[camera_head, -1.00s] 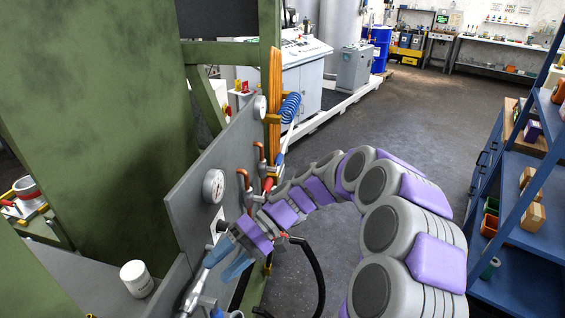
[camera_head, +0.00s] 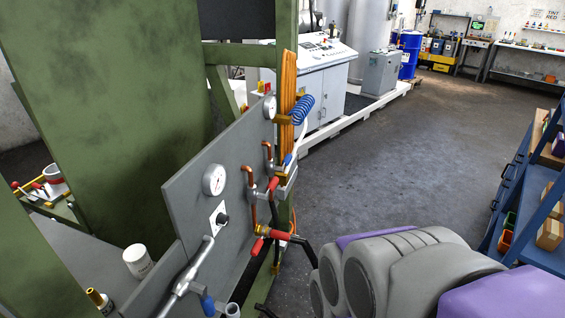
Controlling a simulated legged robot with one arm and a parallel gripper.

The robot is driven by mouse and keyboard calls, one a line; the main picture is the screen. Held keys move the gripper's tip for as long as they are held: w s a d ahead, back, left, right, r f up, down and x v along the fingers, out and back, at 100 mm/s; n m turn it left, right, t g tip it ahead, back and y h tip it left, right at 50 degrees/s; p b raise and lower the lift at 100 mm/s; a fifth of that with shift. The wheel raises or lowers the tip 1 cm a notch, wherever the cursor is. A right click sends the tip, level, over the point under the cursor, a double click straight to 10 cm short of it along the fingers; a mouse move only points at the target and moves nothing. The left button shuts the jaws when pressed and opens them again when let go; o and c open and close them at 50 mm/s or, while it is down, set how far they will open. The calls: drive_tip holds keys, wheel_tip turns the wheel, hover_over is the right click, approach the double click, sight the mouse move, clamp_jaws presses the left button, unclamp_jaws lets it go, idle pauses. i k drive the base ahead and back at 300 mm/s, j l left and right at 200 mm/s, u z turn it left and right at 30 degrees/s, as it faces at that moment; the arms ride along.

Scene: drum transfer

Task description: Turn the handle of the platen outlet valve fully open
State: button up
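A grey panel (camera_head: 180,195) carries copper pipes and valves. One valve has a red handle (camera_head: 273,183) on the upper pipe run. Lower down, a red handle (camera_head: 280,235) sits on a brass fitting, with another red grip (camera_head: 257,246) just left of it. A blue handle (camera_head: 207,305) shows at the bottom edge beside a silver pipe (camera_head: 187,275). No readable label shows which is the platen outlet valve.
Pressure gauges (camera_head: 214,180) and a black knob (camera_head: 222,219) are on the panel. A black hose (camera_head: 305,252) hangs at the lower valve. Green press posts (camera_head: 110,120) stand at left, blue shelving (camera_head: 530,200) at right. The floor (camera_head: 400,170) between is clear.

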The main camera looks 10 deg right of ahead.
sight(286, 161)
drive_tip(key=i+l+u, duration=0.2)
drive_tip(key=u, duration=0.2)
drive_tip(key=i+l+u, duration=0.15)
drive_tip(key=l+u, duration=0.3)
drive_tip(key=i+l, duration=0.15)
drive_tip(key=l, duration=0.25)
drive_tip(key=i+l+u, duration=0.15)
drive_tip(key=l, duration=0.25)
drive_tip(key=i+l, duration=0.1)
drive_tip(key=l, duration=0.35)
drive_tip(key=i+l+u, duration=0.15)
drive_tip(key=l, duration=0.25)
drive_tip(key=i+l, duration=0.1)
drive_tip(key=l, duration=0.35)
drive_tip(key=i+l+u, duration=0.15)
drive_tip(key=l, duration=0.75)
drive_tip(key=i+l, duration=0.15)
drive_tip(key=l, duration=0.75)
